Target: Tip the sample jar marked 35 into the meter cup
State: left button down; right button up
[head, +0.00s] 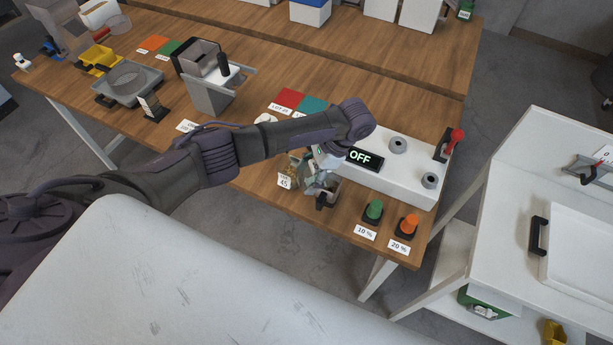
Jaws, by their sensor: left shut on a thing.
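My left arm reaches in from the left, over the table, to the front of the white meter (392,178), whose display reads OFF. My left gripper (320,184) points down there and is shut on a small jar, mostly hidden by the fingers; no number on it can be read. A small grey cup-like part with a black piece (324,200) shows just below the fingers; I cannot tell whether it is the meter cup. A jar with tan contents (293,169) stands left of the gripper, by a label reading 45 (284,181). No label reading 35 is legible. My right gripper is out of view.
A red-handled lever (452,142) is at the meter's right end. A grey bin (213,88) and a sieve tray (128,82) stand farther left. A white bench (500,215) is at right.

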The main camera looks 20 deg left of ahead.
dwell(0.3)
pick_arm(q)
jog(key=shift+w+d+r+g+y+b, duration=0.1)
jog(key=shift+r+g+y+b, duration=0.1)
jog(key=shift+g+y+b, duration=0.2)
jog(key=shift+d+r, duration=0.1)
jog(key=shift+d, duration=0.05)
